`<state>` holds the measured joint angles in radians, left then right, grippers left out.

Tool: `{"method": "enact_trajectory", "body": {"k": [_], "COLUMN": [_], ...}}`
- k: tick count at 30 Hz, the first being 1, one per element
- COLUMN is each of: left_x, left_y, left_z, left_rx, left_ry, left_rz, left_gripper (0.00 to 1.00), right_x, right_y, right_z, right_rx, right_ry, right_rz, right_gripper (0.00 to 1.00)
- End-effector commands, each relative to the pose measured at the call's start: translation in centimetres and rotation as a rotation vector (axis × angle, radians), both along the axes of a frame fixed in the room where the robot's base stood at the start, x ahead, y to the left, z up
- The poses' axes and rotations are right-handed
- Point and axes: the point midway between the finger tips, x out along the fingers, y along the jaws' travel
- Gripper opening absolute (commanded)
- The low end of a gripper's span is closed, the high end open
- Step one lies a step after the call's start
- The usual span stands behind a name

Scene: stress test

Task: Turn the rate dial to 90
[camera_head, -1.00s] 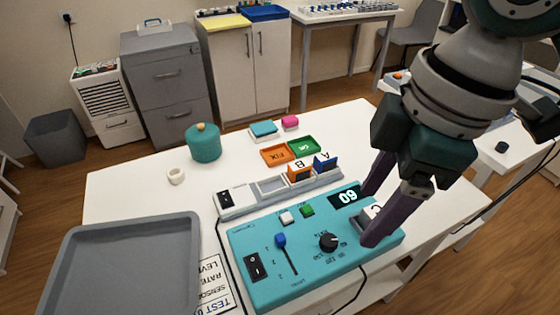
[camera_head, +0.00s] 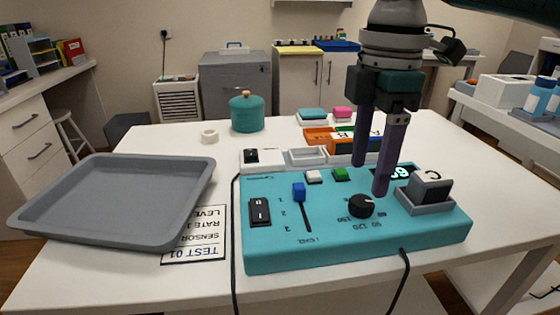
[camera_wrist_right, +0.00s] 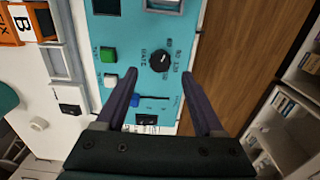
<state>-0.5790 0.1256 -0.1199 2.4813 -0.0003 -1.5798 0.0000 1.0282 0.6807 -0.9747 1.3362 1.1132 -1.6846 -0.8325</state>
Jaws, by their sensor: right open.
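The rate dial (camera_head: 361,206) is a black round knob on the teal control box (camera_head: 300,245), with printed numbers around it. It also shows in the right wrist view (camera_wrist_right: 160,60). My right gripper (camera_head: 370,180) is open and points down, its two dark purple fingers just behind and above the dial in the head view. In the right wrist view the dial lies ahead, between the lines of the fingers (camera_wrist_right: 159,75). The fingers look apart from it. The small display (camera_head: 400,172) is partly hidden by a finger; its digits look like 60. My left gripper is out of view.
On the box are a blue slider (camera_head: 299,192), a black rocker switch (camera_head: 260,211), a white button (camera_head: 313,176) and a green button (camera_head: 340,174). A dark block marked C (camera_head: 432,187) stands in a grey socket right of the dial. A grey tray (camera_head: 120,235) lies left.

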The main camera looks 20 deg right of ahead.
Motion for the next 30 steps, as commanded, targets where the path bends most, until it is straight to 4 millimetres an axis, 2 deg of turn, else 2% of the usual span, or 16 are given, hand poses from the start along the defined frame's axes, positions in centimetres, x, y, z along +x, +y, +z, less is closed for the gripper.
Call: {"method": "enact_trajectory", "body": {"k": [1, 3, 7, 12, 19, 30], "left_x": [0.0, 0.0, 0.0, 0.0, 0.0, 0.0], "left_y": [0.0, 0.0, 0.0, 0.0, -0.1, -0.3], "left_z": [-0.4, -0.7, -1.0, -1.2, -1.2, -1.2], "left_rx": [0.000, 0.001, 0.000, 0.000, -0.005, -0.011], "left_ry": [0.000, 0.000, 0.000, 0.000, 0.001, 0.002], "left_rz": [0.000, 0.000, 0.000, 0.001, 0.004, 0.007], "left_gripper": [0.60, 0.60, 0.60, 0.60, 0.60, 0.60], "right_x": [-0.1, -0.1, 0.0, 0.0, 0.0, 0.0], "right_y": [0.0, 0.0, 0.0, 0.0, 0.0, 0.0], "right_z": [-1.3, -2.5, -4.2, -5.1, -5.1, -5.1], "right_rx": [-0.001, -0.001, -0.001, -0.001, -0.001, -0.001], "right_ry": [0.004, 0.002, 0.000, -0.001, -0.002, -0.001], "right_rz": [-0.001, -0.001, -0.001, 0.000, 0.000, 0.000], "right_gripper": [0.70, 0.70, 0.70, 0.70, 0.70, 0.29]}}
